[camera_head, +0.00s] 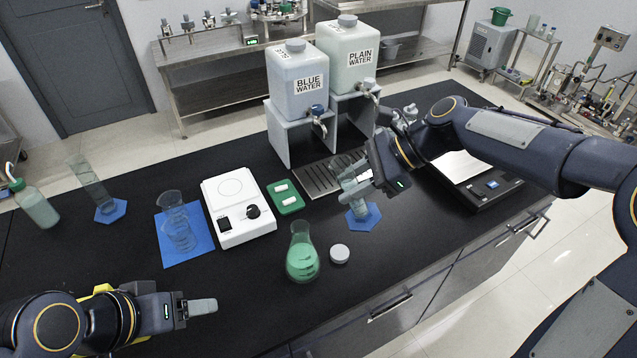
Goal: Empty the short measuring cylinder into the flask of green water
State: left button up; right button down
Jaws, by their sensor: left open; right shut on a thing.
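The flask of green water (302,261) stands upright on the black bench in front of the white stirrer. The liquid level inside is not clear. My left gripper (203,307) is open and empty over the front left of the bench, left of and nearer than the flask.
Beakers (178,228) are on a blue mat; a tall cylinder (92,184) and wash bottle (38,209) stand left. Water tanks (297,88) stand behind.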

jog(key=shift+w+a, duration=0.25)
jog(key=shift+a, duration=0.55)
jog(key=shift+w+a, duration=0.3)
jog(key=shift+a, duration=0.5)
jog(key=shift+w+a, duration=0.25)
jog(key=shift+a, duration=0.55)
jog(key=shift+a, duration=0.2)
jog(key=shift+w+d+f+t, duration=0.2)
jog(key=shift+f+t, duration=0.05)
jog(key=shift+t, duration=0.05)
jog(key=shift+f+n+h, duration=0.1)
jog(key=shift+n+h, duration=0.2)
jog(key=shift+w+d+f+t+b, duration=0.1)
jog(key=shift+w+f+t+b, duration=0.05)
jog(key=shift+f+t+b, duration=0.15)
jog(key=shift+w+d+f+n+t+h, duration=0.15)
jog(key=shift+f+n+t+h, duration=0.15)
jog(key=shift+t+h, duration=0.15)
